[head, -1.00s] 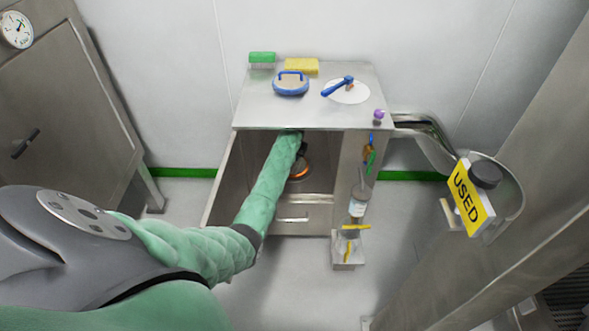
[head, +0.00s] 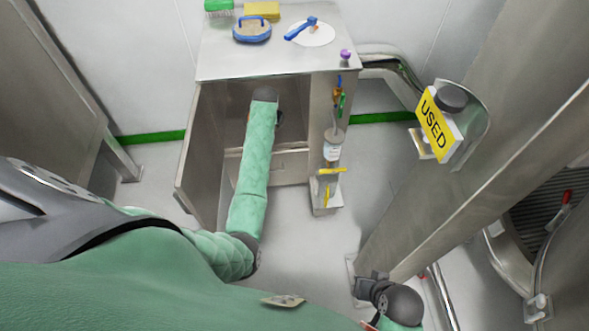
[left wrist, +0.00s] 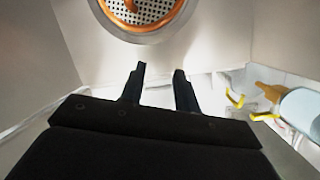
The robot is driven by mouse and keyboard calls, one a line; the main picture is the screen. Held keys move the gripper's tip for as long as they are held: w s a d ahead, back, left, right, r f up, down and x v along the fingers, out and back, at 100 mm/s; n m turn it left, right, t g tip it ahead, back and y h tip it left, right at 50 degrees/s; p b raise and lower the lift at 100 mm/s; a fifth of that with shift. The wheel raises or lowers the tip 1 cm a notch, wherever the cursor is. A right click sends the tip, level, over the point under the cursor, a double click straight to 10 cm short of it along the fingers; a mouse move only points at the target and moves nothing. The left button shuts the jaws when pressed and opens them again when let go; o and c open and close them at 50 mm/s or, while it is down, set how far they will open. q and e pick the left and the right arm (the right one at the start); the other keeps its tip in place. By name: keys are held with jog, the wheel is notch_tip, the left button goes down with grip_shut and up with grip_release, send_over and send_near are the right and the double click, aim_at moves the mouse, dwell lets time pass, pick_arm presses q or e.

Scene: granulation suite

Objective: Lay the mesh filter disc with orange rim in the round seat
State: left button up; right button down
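The mesh filter disc with orange rim (left wrist: 143,14) shows at the top of the left wrist view, cut off by the frame. A pale band borders its lower edge; I cannot tell whether this is the round seat. My left arm reaches into the open steel cabinet (head: 205,125) and hides most of the disc in the head view. My left gripper (left wrist: 159,75) has its fingers apart, with nothing between them, and the disc lies beyond the fingertips. My right gripper (head: 368,287) is low in the head view, away from the cabinet; its fingers are unclear.
On the cabinet top (head: 280,65) are a blue-rimmed round item (head: 252,30), a white disc with a blue handle (head: 310,33), a green brush (head: 218,7) and a yellow sponge (head: 262,10). A bottle (head: 332,148) hangs at the cabinet's right. A USED sign (head: 434,124) stands right.

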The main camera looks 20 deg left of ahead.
pick_arm(q)
jog(key=s+d+f+m+t+h, duration=0.1)
jog(key=s+d+f+m+t, duration=0.1)
jog(key=s+d+m, duration=1.9)
jog(key=s+d+r+m+h, duration=0.2)
jog(key=s+d+r+m, duration=0.2)
jog(key=s+d+m, duration=0.4)
jog(key=s+d+r+m+h, duration=0.2)
jog(key=s+d+r+m, duration=0.2)
jog(key=s+d+m, duration=0.4)
jog(key=s+m, duration=0.3)
jog(key=s, duration=0.2)
jog(key=shift+d+r+m+g+h, duration=0.15)
jog(key=shift+d+m+g+h, duration=0.15)
jog(key=shift+h, duration=0.1)
pick_arm(e)
jog(key=shift+w+r, duration=0.1)
jog(key=shift+w, duration=0.1)
